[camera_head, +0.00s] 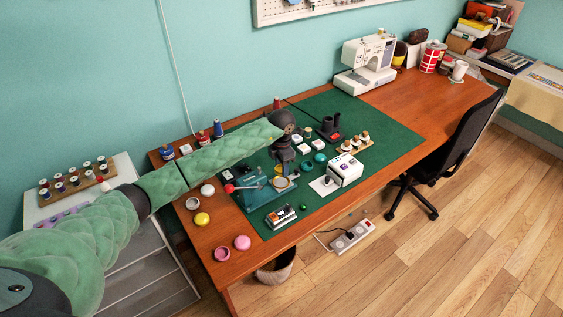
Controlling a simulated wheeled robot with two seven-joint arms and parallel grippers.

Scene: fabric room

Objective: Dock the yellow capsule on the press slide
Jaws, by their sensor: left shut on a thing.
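The teal press (250,198) with a red-knobbed lever (229,188) stands on the green mat. Its slide (281,184), with a pale round ring, is at the press's right side. My left arm reaches across from the left, and my left gripper (282,168) points down just above the slide. It is shut on a small yellow piece, which looks like the yellow capsule (278,171); the fingers hide part of it. I cannot tell whether the capsule touches the slide. My right gripper is not in view.
A yellow round piece (202,219) and pink round pieces (242,242) lie at the desk's front left. A white box-like device (346,170) stands right of the press. Thread spools line the back left. A sewing machine (367,65) stands behind.

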